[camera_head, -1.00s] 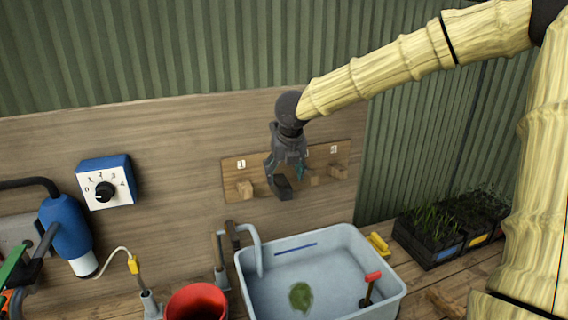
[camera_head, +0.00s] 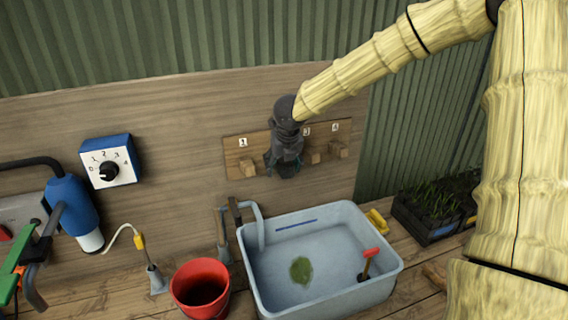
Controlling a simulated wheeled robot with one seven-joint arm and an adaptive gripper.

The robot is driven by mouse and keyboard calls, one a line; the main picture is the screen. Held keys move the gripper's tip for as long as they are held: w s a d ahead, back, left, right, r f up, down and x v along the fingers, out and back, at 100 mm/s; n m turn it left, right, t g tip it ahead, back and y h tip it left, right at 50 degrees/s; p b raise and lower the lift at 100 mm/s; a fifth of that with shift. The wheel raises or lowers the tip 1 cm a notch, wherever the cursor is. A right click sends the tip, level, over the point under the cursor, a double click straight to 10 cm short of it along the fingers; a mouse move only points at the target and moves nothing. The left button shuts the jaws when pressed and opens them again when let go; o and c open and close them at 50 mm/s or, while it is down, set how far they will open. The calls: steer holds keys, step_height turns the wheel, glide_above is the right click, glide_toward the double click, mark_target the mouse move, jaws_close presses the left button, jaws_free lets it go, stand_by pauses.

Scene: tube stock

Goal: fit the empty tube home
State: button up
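My gripper (camera_head: 284,168) is in front of the wooden peg board (camera_head: 234,158) on the back wall. It covers the stretch between label 1 and label 3. Its fingers are dark with small teal parts at the sides, and I cannot tell whether they are apart or closed, or touching a peg. Wooden pegs show at label 1 (camera_head: 248,168), near label 3 (camera_head: 313,157) and below label 4 (camera_head: 338,150). I cannot make out an empty tube; anything between or behind the fingers is hidden.
Below stands a grey-blue basin (camera_head: 372,292) with a green patch and a red-handled tool (camera_head: 370,258). A red bucket (camera_head: 200,284) is left of it. A dial box (camera_head: 108,162) and a blue device (camera_head: 72,205) are further left. Plant trays (camera_head: 428,222) stand right.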

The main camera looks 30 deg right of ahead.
steer(key=shift+c, duration=0.3)
steer(key=c, duration=1)
steer(key=shift+c, duration=0.2)
steer(key=shift+w+d+f, duration=0.1)
steer(key=shift+w+d, duration=0.05)
steer(key=shift+w, duration=0.25)
steer(key=o, duration=1.1)
steer(key=shift+w+f, duration=0.1)
steer(key=shift+w, duration=0.05)
steer(key=v, duration=1.2)
steer(key=shift+d, duration=0.1)
